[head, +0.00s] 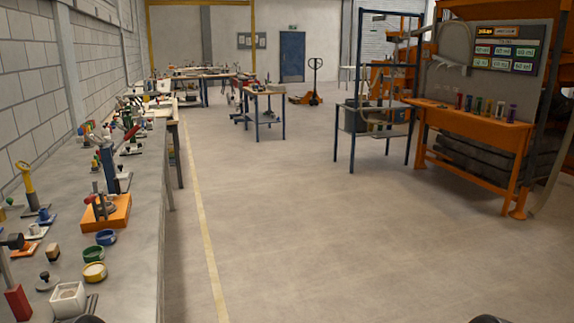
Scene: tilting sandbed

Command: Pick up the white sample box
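A small white box (67,300), square and open at the top with something pale beige inside, stands upright on the grey bench at the lower left. I take it for the white sample box. A small dark grey piece lies against its right side. No gripper shows clearly. Nothing is seen holding the box.
An orange block (107,213) stands farther back. The floor (330,240) right of the bench is clear.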

